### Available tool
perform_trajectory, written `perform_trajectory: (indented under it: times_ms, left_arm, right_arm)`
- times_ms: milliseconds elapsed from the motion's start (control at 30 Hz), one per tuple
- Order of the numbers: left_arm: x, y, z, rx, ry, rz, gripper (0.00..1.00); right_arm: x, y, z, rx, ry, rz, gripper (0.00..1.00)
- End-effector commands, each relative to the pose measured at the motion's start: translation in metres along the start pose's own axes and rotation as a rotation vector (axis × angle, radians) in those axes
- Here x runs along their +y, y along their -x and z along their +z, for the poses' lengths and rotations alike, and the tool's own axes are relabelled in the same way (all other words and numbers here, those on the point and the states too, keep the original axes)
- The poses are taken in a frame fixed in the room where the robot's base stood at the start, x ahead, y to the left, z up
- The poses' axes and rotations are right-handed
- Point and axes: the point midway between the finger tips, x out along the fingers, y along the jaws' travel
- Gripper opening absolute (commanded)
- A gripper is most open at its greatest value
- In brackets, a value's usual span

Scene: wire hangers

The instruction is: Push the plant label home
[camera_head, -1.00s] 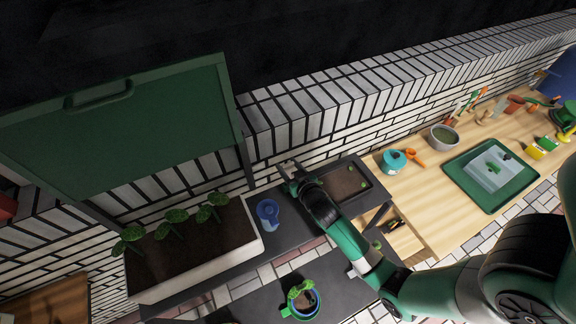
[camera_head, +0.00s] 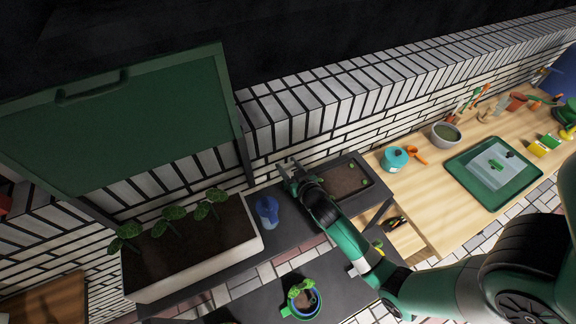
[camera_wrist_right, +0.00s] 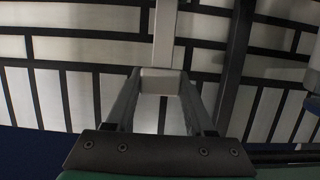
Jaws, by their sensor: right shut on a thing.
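My right gripper (camera_head: 286,166) is beyond the blue cup, near the brick wall, in the head view. In the right wrist view my right gripper (camera_wrist_right: 161,78) is shut on a pale piece, the plant label (camera_wrist_right: 164,40), whose narrow strip runs up out of the picture from between the fingertips. The label is too small to make out in the head view. A long white planter (camera_head: 205,272) with dark soil and several leafy seedlings stands to the left of the gripper. My left gripper is not in view.
A blue cup (camera_head: 267,210) stands between the planter and my right arm. A soil tray (camera_head: 345,181) lies just right of the gripper. A small potted plant (camera_head: 302,299) is in front. A green panel (camera_head: 125,125) rises behind the planter. The wooden bench (camera_head: 425,195) holds tools and pots.

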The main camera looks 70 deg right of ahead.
Motion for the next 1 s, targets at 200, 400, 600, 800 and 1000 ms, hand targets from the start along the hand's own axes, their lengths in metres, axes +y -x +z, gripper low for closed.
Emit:
perform_trajectory:
  times_ms: [200, 400, 600, 800, 1000]
  left_arm:
    - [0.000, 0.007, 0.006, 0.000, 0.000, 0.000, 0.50]
    - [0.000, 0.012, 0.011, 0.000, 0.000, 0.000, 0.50]
    - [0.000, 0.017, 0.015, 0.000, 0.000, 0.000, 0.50]
    - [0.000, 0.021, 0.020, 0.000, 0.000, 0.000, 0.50]
    - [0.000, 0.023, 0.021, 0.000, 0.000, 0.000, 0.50]
  right_arm:
    - [0.000, -0.003, 0.009, 0.000, 0.000, 0.000, 0.02]
    - [0.000, -0.005, 0.016, 0.000, 0.000, 0.000, 0.02]
    - [0.000, -0.007, 0.022, 0.000, 0.000, 0.000, 0.02]
    - [0.000, -0.009, 0.029, 0.000, 0.000, 0.000, 0.02]
    - [0.000, -0.010, 0.031, 0.000, 0.000, 0.000, 0.02]
